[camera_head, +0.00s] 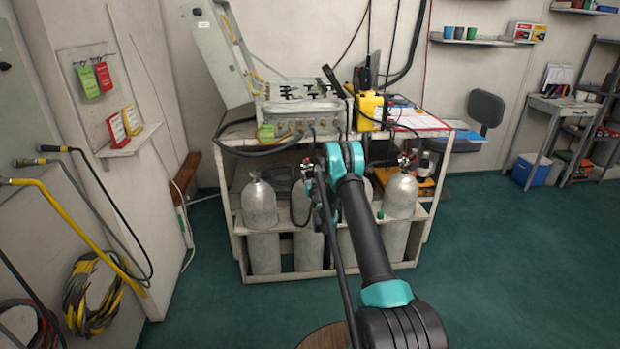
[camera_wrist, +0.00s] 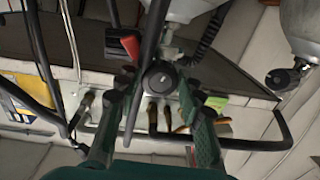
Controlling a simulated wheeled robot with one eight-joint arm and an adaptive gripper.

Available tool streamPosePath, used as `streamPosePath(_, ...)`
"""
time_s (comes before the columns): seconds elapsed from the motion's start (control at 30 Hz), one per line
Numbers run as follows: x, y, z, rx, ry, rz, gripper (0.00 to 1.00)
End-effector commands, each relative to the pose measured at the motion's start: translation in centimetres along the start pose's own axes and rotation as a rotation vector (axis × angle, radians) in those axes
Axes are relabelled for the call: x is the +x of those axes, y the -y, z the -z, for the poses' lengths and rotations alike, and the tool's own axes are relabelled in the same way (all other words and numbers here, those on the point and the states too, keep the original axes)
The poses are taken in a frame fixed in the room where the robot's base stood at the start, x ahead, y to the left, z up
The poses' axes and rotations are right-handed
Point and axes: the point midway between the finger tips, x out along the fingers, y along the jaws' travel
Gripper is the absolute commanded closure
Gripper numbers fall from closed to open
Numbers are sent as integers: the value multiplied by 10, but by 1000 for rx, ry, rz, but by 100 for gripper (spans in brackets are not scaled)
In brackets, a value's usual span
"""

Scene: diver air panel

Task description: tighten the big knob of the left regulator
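In the wrist view, a round black knob (camera_wrist: 160,78) faces the camera, below the neck of a grey cylinder (camera_wrist: 178,8). A red part (camera_wrist: 129,43) of the regulator shows beside it. My gripper (camera_wrist: 156,92) is open, with one dark green finger on each side of the knob and visible gaps between. I cannot tell how deep the fingertips reach. In the head view, the regulator with a red part (camera_head: 307,164) sits on the second cylinder from the left (camera_head: 302,202), and my arm partly covers it. Another regulator (camera_head: 404,160) tops the right cylinder (camera_head: 400,195).
The cylinders stand in a white rack (camera_head: 290,226) under the grey air panel (camera_head: 300,110). Dark hoses (camera_wrist: 265,143) run near the gripper in the wrist view. A bare-topped cylinder (camera_head: 259,203) stands at the left. The green floor (camera_head: 500,230) at the right is clear.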

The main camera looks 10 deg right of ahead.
Motion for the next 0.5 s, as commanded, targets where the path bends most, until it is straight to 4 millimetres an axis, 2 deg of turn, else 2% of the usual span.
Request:
streamPosePath(0.03,0,0,0,0,0,0,84)
streamPosePath(0.1,0,0,0,0,0,0,92)
streamPosePath(0.5,0,0,0,83,-3,1,92)
